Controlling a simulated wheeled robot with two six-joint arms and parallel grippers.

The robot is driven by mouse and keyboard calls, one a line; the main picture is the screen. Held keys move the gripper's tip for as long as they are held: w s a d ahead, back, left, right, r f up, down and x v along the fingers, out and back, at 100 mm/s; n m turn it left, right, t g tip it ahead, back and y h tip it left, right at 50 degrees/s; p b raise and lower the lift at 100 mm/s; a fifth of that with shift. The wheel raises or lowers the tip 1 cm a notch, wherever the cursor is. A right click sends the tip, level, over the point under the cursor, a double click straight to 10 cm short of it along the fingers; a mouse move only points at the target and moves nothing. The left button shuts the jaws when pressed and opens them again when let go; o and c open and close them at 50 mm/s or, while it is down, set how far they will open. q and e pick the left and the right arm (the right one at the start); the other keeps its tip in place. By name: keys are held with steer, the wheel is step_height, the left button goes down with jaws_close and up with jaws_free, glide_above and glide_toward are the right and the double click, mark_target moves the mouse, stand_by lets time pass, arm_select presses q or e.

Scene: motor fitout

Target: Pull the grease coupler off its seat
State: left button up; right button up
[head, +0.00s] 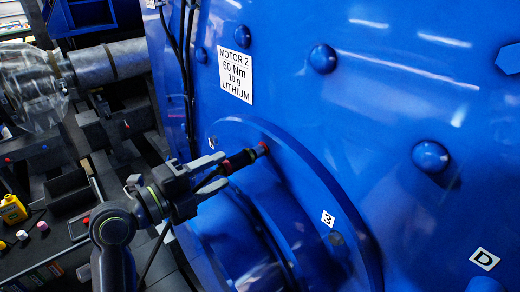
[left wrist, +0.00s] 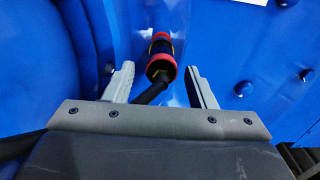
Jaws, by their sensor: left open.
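The grease coupler (head: 240,160) is a short dark cylinder with red bands. It sits against the rim of the blue motor's round flange, by a red fitting (head: 264,148). In the left wrist view the coupler (left wrist: 161,58) shows between and slightly beyond the fingertips, with a black hose (left wrist: 152,92) running back from it towards the gripper. My left gripper (head: 224,170) is open, its two grey fingers on either side of the coupler's rear end. In the left wrist view gaps show between the fingers (left wrist: 160,72) and the coupler. My right gripper is not in view.
The large blue motor housing (head: 350,120) fills the right side, with round bolt heads and a label (head: 236,76) reading Motor 2, 60 Nm, 10 g lithium. A small tag 3 (head: 328,218) is on the flange. A yellow bottle (head: 12,209) and small caps stand at lower left.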

mark_target(246, 157)
arm_select(q)
steer(key=shift+s+a+r, duration=0.1)
steer(key=shift+s+a, duration=0.15)
steer(key=shift+w+d+r, duration=0.1)
steer(key=shift+w+d, duration=0.35)
steer(key=shift+d, duration=0.05)
steer(key=p+x, duration=0.1)
steer(key=x, duration=0.2)
steer(key=shift+w+d, duration=0.1)
steer(key=shift+d, duration=0.2)
steer(key=x, duration=0.1)
steer(key=b+x, duration=0.2)
steer(key=shift+f, duration=0.25)
steer(key=shift+w+d+b, duration=0.2)
steer(key=shift+w+b, duration=0.05)
steer(key=shift+b, duration=0.1)
steer(key=shift+r, duration=0.25)
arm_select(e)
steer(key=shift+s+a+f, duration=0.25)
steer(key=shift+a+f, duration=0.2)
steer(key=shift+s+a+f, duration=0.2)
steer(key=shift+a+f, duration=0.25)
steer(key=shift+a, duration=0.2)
